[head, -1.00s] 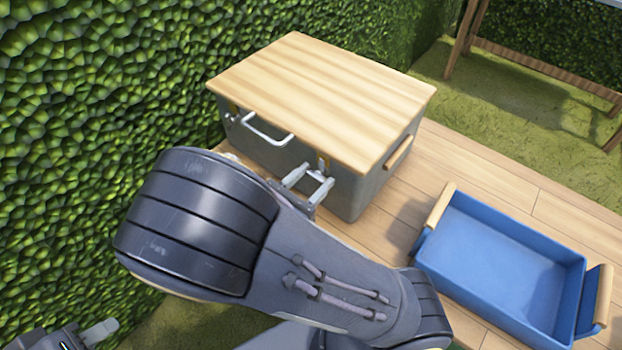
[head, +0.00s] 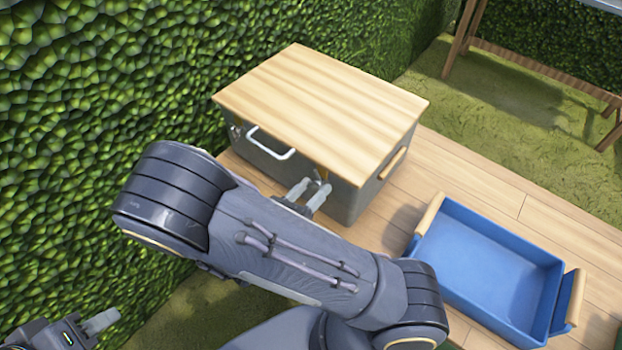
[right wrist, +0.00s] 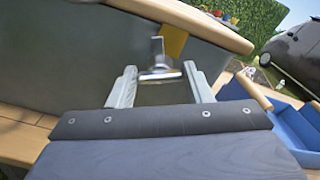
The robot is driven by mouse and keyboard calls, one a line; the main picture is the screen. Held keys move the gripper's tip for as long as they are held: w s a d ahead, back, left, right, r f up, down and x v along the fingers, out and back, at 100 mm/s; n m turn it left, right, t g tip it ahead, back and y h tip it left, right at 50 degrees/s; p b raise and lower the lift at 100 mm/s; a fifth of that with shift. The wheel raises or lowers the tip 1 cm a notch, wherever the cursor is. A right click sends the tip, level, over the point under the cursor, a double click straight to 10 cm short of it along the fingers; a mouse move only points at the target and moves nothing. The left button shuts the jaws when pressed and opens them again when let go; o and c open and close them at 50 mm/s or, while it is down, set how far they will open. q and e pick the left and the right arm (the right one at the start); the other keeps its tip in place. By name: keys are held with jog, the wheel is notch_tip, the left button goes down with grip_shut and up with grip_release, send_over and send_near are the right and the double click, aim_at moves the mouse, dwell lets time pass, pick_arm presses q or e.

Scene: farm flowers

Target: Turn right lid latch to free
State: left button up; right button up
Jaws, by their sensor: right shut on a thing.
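The grey box with a wooden lid (head: 320,105) stands on the plank deck. Its right lid latch, a metal piece below a brass-coloured plate, shows in the right wrist view (right wrist: 160,66). In the head view my fingers partly hide that latch. My right gripper (head: 311,192) is at the box's front, shut on the latch's metal knob, with one finger on each side of it. A left latch (head: 236,131) is at the front's left end. My left gripper (head: 102,322) is at the lower left, away from the box; its finger gap cannot be made out.
A white handle (head: 270,148) is on the box front between the latches. A blue tray (head: 490,265) with wooden handles is on the deck to the right. A leafy hedge (head: 90,110) rises close on the left. Bare deck (head: 470,175) lies between box and tray.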

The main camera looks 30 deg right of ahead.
jog(key=n+p, duration=0.3)
jog(key=shift+r, duration=0.25)
jog(key=n+p, duration=0.2)
jog(key=n, duration=0.1)
jog(key=shift+f+p, duration=0.15)
jog(key=shift+p, duration=0.25)
jog(key=n+p, duration=0.2)
jog(key=n, duration=0.2)
jog(key=shift+f, duration=0.1)
jog(key=shift+f+n+p, duration=0.1)
jog(key=shift+n+p, duration=0.45)
jog(key=shift+n, duration=0.95)
jog(key=o, duration=1)
